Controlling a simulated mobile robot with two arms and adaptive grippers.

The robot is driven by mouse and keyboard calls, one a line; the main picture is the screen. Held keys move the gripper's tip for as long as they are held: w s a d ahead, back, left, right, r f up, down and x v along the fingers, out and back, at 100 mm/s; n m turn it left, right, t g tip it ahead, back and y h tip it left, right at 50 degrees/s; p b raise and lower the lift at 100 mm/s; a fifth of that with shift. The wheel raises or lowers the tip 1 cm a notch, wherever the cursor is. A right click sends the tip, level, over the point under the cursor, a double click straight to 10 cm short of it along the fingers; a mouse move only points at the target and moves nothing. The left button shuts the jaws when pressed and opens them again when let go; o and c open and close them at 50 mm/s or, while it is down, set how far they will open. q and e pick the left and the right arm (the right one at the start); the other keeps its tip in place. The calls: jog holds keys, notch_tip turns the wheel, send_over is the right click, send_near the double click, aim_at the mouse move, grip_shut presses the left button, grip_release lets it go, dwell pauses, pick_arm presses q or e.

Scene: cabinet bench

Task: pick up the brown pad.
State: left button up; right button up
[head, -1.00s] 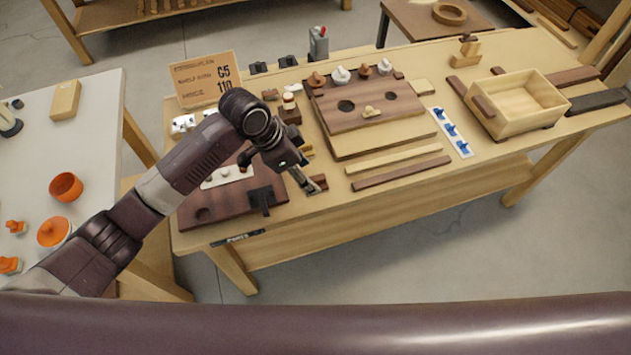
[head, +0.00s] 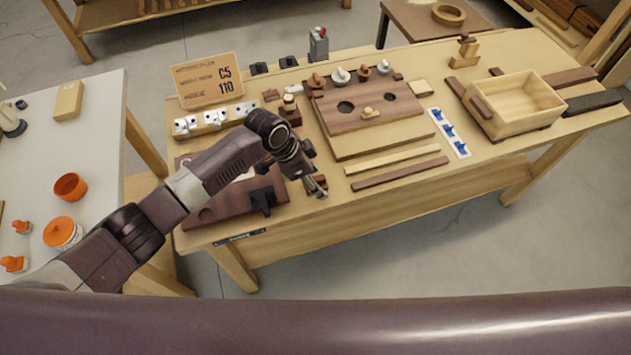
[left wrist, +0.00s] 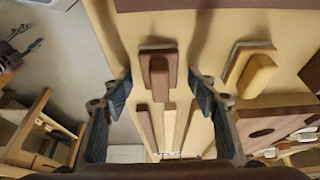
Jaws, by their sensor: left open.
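The brown pad (left wrist: 158,72) lies on the bench in the left wrist view, a dark flat piece with a raised rounded grip on top. My left gripper (left wrist: 160,90) is open and empty, with one finger on each side of the pad's line; I see no contact. In the head view my left gripper (head: 318,188) hangs over the bench's front part and mostly hides the pad. A yellow pad on a grey base (left wrist: 252,70) lies to the right of the brown one in the wrist view. My right gripper is not in view.
Two long strips (head: 400,173) lie right of the gripper. Behind them stands the board with holes (head: 372,108). A dark board with a black handle (head: 262,200) lies left of the gripper. An open wooden box (head: 515,104) stands at the right.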

aim_at(315, 178)
pick_arm(q)
jog(key=shift+c, duration=0.6)
jog(key=c, duration=1.1)
jog(key=shift+r, duration=0.15)
notch_tip(315, 178, up, 20)
jog(key=b, duration=0.2)
jog(key=shift+b, duration=0.4)
jog(key=o, duration=0.5)
jog(key=shift+c, duration=0.2)
grip_shut()
